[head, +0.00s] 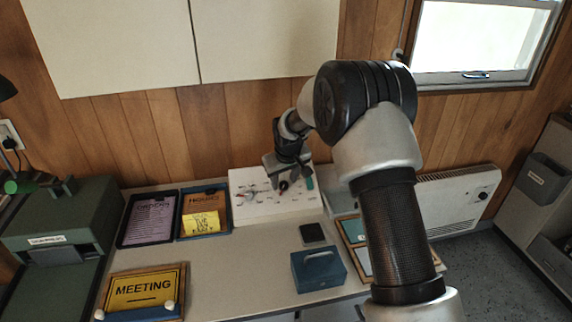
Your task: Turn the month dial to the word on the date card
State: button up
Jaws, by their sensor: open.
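A white panel (247,180) with dials and small markings stands at the back of the counter. A red-and-grey knob (246,196) shows on its left part. A dark round knob (283,186) shows under my gripper (284,179). My gripper is open, pointing down at the panel's right part. I cannot tell whether the fingers touch the dark knob. The panel's markings are too small to read, so I cannot tell which knob is the month dial. I cannot pick out the date card for certain.
A dark tray with a lilac sheet (151,218) and a blue tray with a yellow note (201,222) lie left of the panel. A yellow MEETING sign (142,290) and a blue box (318,273) stand in front. The counter's middle (250,255) is clear.

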jog(key=p+v, duration=0.1)
jog(key=v, duration=1.5)
jog(key=shift+s, duration=0.1)
jog(key=s+d+r+m, duration=0.1)
jog(key=s+d+r, duration=0.4)
jog(key=s, duration=0.4)
jog(key=s+d+r+m, duration=0.2)
jog(key=s+d+r, duration=0.2)
jog(key=s+r, duration=0.35)
jog(key=s+d+f+m+t, duration=0.1)
jog(key=s+d, duration=0.1)
jog(key=s, duration=0.7)
jog(key=s+d+f+m, duration=0.1)
jog(key=s+d, duration=0.1)
jog(key=s, duration=0.8)
notch_tip(320, 180, up, 13)
jog(key=p, duration=1.3)
jog(key=shift+w+h, duration=0.3)
jog(key=shift+w, duration=0.05)
